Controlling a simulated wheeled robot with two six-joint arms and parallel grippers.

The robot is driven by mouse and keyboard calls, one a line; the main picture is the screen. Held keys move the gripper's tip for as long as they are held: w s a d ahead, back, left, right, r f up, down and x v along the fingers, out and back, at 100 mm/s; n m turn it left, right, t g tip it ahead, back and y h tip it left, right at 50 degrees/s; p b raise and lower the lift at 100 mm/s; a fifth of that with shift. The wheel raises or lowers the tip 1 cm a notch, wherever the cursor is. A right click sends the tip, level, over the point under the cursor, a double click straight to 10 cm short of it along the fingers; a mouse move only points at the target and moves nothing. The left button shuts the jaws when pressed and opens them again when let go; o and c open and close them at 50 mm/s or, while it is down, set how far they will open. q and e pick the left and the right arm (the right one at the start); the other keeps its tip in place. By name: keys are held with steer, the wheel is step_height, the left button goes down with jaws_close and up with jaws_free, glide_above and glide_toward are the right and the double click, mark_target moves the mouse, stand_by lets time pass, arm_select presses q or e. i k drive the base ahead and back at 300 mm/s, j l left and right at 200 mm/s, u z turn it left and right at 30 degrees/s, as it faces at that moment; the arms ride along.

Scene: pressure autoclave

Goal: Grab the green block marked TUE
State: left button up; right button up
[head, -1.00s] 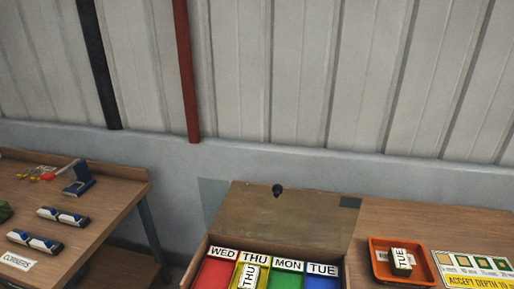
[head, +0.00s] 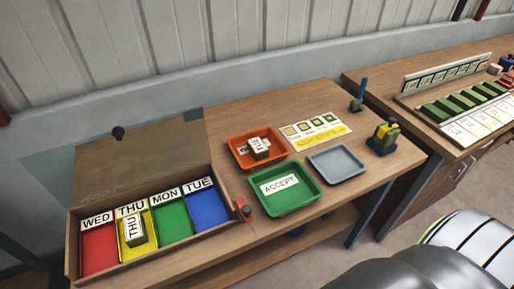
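The block marked TUE (head: 258,148) sits in an orange tray (head: 236,158) on the wooden table, right of the open day box. Its labelled top is white and its visible side is dark green. A white label in the tray is partly covered by it. Neither of my grippers shows in the head view.
The open wooden box (head: 70,238) has red, yellow, green and blue compartments; a block marked THU (head: 135,230) sits in the yellow one. A green ACCEPT tray (head: 293,207), grey tray (head: 338,166) and colour card (head: 317,130) are near the orange tray.

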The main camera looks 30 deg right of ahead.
mark_target(257, 147)
steer(key=l+u, duration=0.4)
steer(key=l, duration=1.65)
